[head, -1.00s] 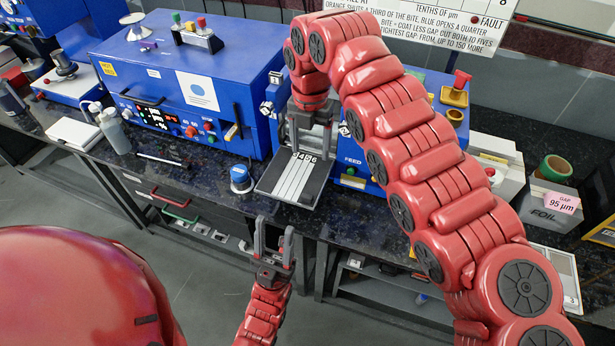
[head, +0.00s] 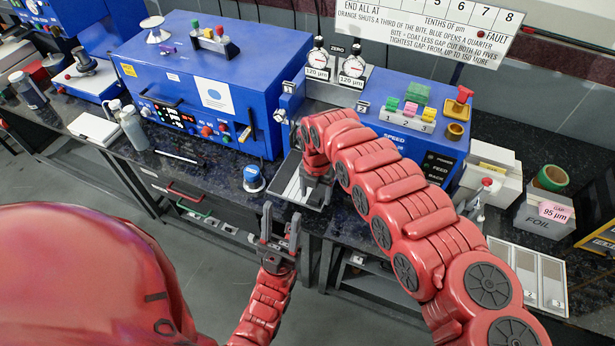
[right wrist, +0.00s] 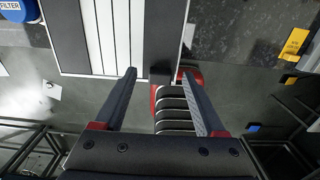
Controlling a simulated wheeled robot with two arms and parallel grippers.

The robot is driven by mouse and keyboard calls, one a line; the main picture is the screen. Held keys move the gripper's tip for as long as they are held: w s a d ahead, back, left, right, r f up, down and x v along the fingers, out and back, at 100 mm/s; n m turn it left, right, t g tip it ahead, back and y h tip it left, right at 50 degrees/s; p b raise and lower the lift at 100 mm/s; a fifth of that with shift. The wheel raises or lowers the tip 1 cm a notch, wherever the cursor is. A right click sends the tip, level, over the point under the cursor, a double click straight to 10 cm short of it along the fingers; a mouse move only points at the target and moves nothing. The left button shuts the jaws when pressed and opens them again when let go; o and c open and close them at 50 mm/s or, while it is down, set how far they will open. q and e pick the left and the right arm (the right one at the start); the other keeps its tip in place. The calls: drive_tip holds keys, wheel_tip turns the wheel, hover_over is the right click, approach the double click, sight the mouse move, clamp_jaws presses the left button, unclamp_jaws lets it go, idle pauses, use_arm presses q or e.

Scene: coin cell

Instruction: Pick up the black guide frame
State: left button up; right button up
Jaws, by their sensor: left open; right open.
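A flat plate (head: 287,187) lies at the front of the counter; its white strips and dark side bands show in the right wrist view (right wrist: 68,40). The dark bands may be the black guide frame, but I cannot tell it apart with certainty. My right gripper (head: 316,192) is low over the plate's right side in the head view, partly hiding it. In the right wrist view its open fingers (right wrist: 158,76) reach the plate's near edge with nothing held between them. My left gripper (head: 280,226) is open and empty, in front of the counter edge.
A blue machine (head: 190,85) stands left of the plate, and a blue feed machine (head: 405,125) with two dials (head: 335,65) behind it. A blue-capped jar (head: 253,178) stands close to the plate's left. A foil box (head: 542,212) is at the right.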

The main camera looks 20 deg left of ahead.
drive_tip(key=shift+f, duration=0.45)
clamp_jaws()
drive_tip(key=shift+r, duration=0.1)
